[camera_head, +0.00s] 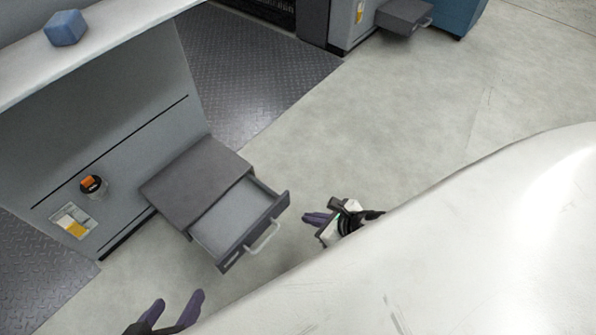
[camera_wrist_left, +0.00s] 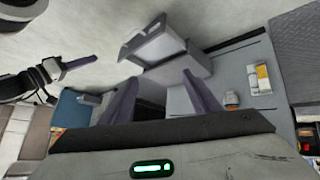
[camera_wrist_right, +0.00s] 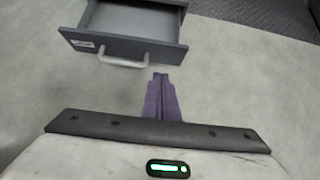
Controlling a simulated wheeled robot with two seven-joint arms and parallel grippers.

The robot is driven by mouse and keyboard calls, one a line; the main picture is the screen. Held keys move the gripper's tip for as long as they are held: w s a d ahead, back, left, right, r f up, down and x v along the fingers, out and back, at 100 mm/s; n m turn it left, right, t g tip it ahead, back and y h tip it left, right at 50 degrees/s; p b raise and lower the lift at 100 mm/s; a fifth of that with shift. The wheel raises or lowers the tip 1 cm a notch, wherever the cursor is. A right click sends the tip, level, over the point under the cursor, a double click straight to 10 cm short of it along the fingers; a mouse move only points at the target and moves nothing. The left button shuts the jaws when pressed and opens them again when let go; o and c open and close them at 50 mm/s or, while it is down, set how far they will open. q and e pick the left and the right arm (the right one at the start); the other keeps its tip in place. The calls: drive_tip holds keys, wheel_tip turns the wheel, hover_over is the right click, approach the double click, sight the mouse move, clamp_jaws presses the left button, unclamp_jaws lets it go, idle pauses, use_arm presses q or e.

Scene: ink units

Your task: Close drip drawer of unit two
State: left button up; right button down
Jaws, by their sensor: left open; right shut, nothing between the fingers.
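The drip drawer (camera_head: 226,215) of the near grey unit is pulled out of its dark housing (camera_head: 196,182), with its light inside showing empty. Its pale handle (camera_head: 263,239) is on the front panel. The drawer also shows in the left wrist view (camera_wrist_left: 157,47) and the right wrist view (camera_wrist_right: 130,22). My right gripper (camera_head: 312,218) is shut and empty, to the right of the drawer front and apart from it; in its wrist view the fingers (camera_wrist_right: 160,90) point at the floor just by the handle (camera_wrist_right: 124,62). My left gripper (camera_head: 176,309) is open and empty, below and left of the drawer.
A second unit with a similar dark drawer (camera_head: 404,15) stands at the back right, near a blue cabinet (camera_head: 452,18). The near unit has an orange-and-black knob (camera_head: 92,184) and a label (camera_head: 72,220). A blue block (camera_head: 65,27) sits on the white top. The floor (camera_head: 345,125) between is clear.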

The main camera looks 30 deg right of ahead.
drive_tip(key=b, duration=0.3)
approach(276, 208)
drive_tip(key=s+d+f, duration=0.1)
drive_tip(key=s+f, duration=0.1)
use_arm(q)
drive_tip(key=shift+w+d+r+t+h+b, duration=0.1)
drive_tip(key=shift+w+d+r+h+b, duration=0.1)
drive_tip(key=shift+d+r+h+b, duration=0.25)
drive_tip(key=shift+w+d+r+t+h+b, duration=0.1)
drive_tip(key=shift+w+d+r+h+b, duration=0.2)
drive_tip(key=shift+d, duration=0.35)
drive_tip(key=shift+w+d+r+t+h+b, duration=0.1)
drive_tip(key=shift+d+r+h+b, duration=0.1)
drive_tip(key=shift+d+b, duration=0.3)
use_arm(e)
drive_tip(key=shift+w+a+f, duration=0.3)
drive_tip(key=shift+w+a, duration=0.05)
drive_tip(key=shift+w, duration=0.55)
drive_tip(key=shift+w+a+f, duration=0.25)
drive_tip(key=shift+w+a, duration=0.1)
drive_tip(key=shift+w, duration=0.6)
drive_tip(key=shift+w+a+f, duration=0.3)
drive_tip(key=shift+w+a, duration=0.1)
drive_tip(key=shift+w, duration=0.5)
